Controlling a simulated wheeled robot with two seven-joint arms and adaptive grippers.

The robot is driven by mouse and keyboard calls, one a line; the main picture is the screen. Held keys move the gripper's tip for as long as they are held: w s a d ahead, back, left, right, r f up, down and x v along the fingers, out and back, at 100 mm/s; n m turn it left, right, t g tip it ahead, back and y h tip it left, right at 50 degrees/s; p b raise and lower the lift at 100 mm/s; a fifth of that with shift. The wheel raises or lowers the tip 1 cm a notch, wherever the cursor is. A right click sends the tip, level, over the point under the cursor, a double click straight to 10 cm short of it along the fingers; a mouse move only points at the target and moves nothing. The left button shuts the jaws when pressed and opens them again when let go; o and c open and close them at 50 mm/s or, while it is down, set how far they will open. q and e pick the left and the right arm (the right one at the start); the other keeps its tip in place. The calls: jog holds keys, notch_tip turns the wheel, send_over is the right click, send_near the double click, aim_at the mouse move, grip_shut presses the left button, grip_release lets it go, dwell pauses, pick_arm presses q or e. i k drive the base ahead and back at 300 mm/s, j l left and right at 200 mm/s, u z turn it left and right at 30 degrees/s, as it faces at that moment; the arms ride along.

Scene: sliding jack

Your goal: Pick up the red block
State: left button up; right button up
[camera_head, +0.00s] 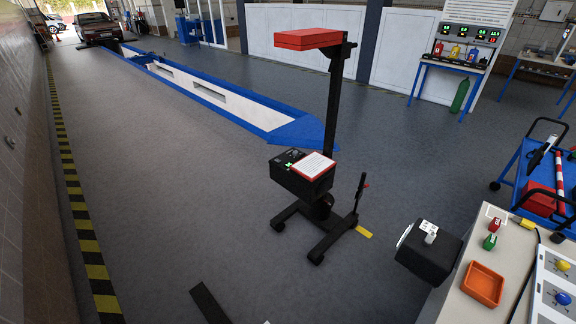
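A small red block (494,225) stands on the pale tabletop (459,299) at the right, near its back left corner. A small green block (490,242) stands just in front of it. An orange open tray (482,284) lies nearer on the same tabletop and looks empty. I cannot make out either of my grippers in this view, and nothing is seen touching the red block.
A black box (424,256) with a white knob is at the table's left edge. A blue cart (515,164) holding a red box (539,199) stands behind. A control panel (556,270) lies right. A wheeled black stand (322,205) is mid-floor. Open floor lies left.

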aim_at(495, 224)
jog(key=z, duration=1.75)
jog(key=i+j+z, duration=0.1)
jog(key=j+z, duration=0.15)
jog(key=i+j+z, duration=0.1)
jog(key=j+z, duration=0.15)
jog(key=j, duration=0.15)
jog(key=j+z, duration=0.2)
jog(key=j, duration=0.15)
jog(key=i+j+z, duration=0.45)
jog(key=j, duration=0.2)
jog(key=j+z, duration=0.25)
jog(key=i+j+z, duration=0.25)
jog(key=j, duration=0.25)
jog(key=j+z, duration=0.2)
jog(key=j, duration=0.2)
jog(key=k, duration=0.05)
